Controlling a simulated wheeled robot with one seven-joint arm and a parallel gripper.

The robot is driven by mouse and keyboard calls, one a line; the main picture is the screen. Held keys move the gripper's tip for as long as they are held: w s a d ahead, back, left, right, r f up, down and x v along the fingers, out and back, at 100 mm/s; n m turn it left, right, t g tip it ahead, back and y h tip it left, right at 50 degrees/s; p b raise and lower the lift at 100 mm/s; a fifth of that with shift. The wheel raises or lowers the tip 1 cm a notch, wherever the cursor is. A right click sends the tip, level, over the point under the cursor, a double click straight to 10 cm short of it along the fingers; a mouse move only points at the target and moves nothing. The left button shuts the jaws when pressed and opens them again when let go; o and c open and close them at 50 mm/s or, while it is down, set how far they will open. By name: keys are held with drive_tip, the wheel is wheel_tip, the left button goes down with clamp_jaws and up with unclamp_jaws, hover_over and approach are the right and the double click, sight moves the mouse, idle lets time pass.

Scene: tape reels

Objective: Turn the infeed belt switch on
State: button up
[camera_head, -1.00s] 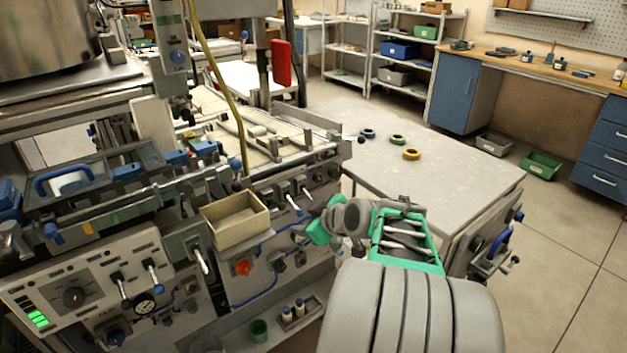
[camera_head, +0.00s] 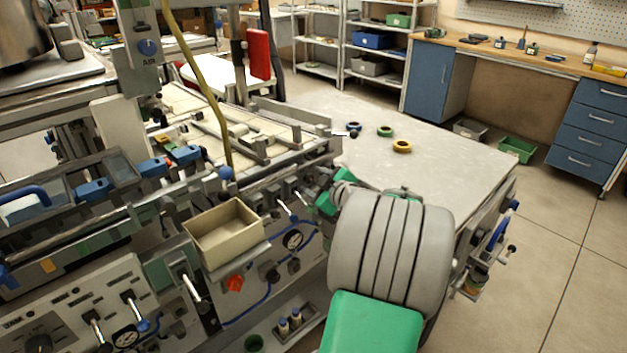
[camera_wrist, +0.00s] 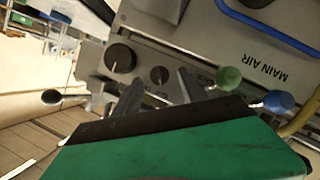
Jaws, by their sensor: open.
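I cannot read an infeed belt label in either view, so I cannot tell which control is that switch. Small levers (camera_head: 287,211) stand on the machine's front panel, left of my arm. My gripper (camera_head: 327,203) is at the right end of this panel, mostly hidden behind my arm. In the wrist view my gripper (camera_wrist: 157,88) is open, its grey fingers pointing toward a grey panel seen upside down. Past the fingers are a large dark knob (camera_wrist: 120,58), a smaller knob (camera_wrist: 159,75), a green ball end (camera_wrist: 229,79) and a blue one (camera_wrist: 278,101). I cannot tell whether the fingers touch anything.
An open beige box (camera_head: 223,232) and a red knob (camera_head: 235,284) are on the machine front, left of my gripper. The table (camera_head: 440,165) carries blue, green and yellow reels near its far side. A blue pipe (camera_wrist: 265,28) crosses the panel beside "MAIN AIR".

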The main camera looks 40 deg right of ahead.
drive_tip(key=shift+w+d+f, duration=0.1)
drive_tip(key=shift+w, duration=0.25)
drive_tip(key=shift+c, duration=0.2)
clamp_jaws()
